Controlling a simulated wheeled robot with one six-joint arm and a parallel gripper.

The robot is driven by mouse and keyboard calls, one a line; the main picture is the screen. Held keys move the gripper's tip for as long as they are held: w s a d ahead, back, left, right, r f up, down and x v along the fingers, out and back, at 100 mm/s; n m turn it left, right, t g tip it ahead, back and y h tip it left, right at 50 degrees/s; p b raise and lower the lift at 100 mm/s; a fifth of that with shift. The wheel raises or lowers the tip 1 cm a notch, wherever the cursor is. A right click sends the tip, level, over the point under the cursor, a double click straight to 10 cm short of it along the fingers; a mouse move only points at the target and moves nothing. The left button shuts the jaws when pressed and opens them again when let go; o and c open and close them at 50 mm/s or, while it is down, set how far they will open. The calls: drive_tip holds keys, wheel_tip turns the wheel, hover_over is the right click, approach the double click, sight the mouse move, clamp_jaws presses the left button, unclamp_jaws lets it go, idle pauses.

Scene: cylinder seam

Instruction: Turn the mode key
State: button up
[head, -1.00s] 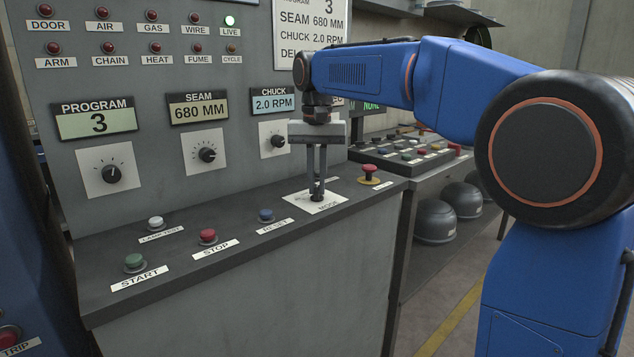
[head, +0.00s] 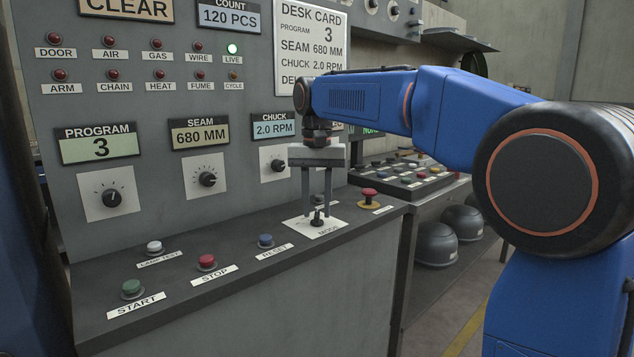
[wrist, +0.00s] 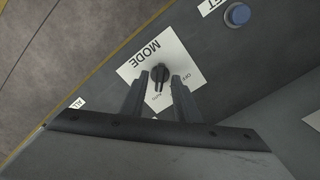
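The mode key (head: 317,217) is a small dark key standing on a white MODE plate (head: 300,226) on the sloping desk top. In the wrist view the key (wrist: 160,73) shows between the fingertips, its bar pointing down the picture towards small lettering that seems to read AUTO. Another small word, OFF, is printed to its right. My gripper (head: 317,207) is open, its fingers pointing down on either side of the key. In the wrist view a gap shows between the key and each finger of my gripper (wrist: 160,80).
A red mushroom button (head: 369,196) stands just right of the plate and a blue RESET button (head: 265,240) to its left. STOP (head: 207,262), START (head: 132,288) and LAMP TEST (head: 154,246) buttons lie farther left. The upright panel with dials (head: 208,179) rises behind.

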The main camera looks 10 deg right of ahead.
sight(317, 212)
wheel_tip(317, 212, up, 17)
idle(0.5)
drive_tip(key=s+d+f+n+t, duration=0.1)
drive_tip(key=s+d+f, duration=0.3)
drive_tip(key=s+f, duration=0.6)
drive_tip(key=s+d+f+n+t, duration=0.1)
drive_tip(key=s+d+f, duration=0.4)
drive_tip(key=s+f, duration=0.6)
drive_tip(key=s+d+f+n+t, duration=0.1)
drive_tip(key=s+d+f, duration=0.4)
drive_tip(key=s+f, duration=0.6)
wheel_tip(317, 212, down, 6)
drive_tip(key=shift+s+f+t, duration=0.1)
drive_tip(key=shift+s+t, duration=0.15)
drive_tip(key=shift+t, duration=0.65)
